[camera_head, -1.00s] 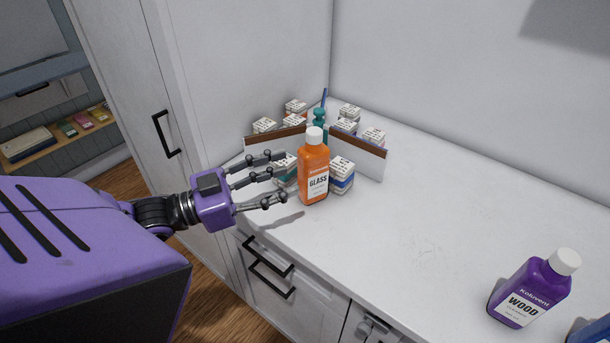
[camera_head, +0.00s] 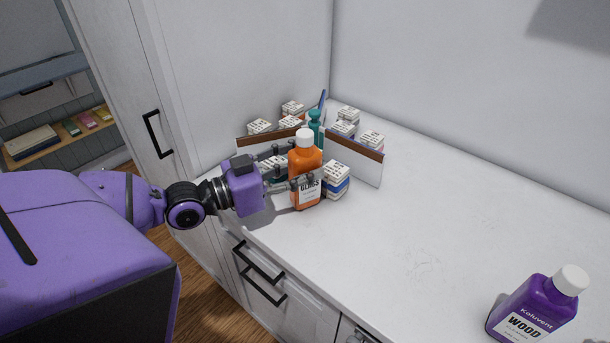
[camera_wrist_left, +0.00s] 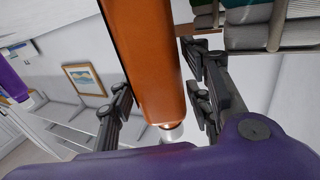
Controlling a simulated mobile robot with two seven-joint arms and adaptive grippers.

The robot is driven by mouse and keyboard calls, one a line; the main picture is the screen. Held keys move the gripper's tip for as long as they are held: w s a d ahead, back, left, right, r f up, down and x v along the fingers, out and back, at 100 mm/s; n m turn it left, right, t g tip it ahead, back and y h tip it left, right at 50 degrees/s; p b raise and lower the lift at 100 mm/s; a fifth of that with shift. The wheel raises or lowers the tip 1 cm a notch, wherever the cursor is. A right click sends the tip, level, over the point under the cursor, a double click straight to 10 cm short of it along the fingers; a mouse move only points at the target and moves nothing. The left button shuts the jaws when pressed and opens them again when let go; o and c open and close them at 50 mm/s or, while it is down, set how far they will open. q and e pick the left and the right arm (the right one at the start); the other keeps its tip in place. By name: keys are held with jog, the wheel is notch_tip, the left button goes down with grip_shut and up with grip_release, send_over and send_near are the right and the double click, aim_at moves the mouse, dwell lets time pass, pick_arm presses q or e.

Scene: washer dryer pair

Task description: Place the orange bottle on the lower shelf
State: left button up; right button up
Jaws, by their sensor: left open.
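The orange bottle (camera_head: 305,160) with a white cap and a "GLASS" label stands upright on the white countertop (camera_head: 420,230), in front of small boxes. In the left wrist view the orange bottle (camera_wrist_left: 148,60) lies between the two open finger sets (camera_wrist_left: 160,100). I cannot tell whether any finger touches it. No lower shelf can be surely identified; a wooden shelf (camera_head: 60,140) shows at the far left. My right gripper is not in view.
White divider panels with brown tops (camera_head: 354,160) and several small white-capped boxes (camera_head: 336,180) crowd close behind and beside the bottle. A purple "WOOD" bottle (camera_head: 535,310) stands at the lower right. The countertop between is clear. A tall cabinet (camera_head: 200,80) stands at the left.

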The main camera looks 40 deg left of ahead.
pick_arm(q)
jog(key=shift+w+d, duration=0.15)
jog(key=shift+w, duration=0.05)
grip_shut()
jog(key=shift+r, duration=0.1)
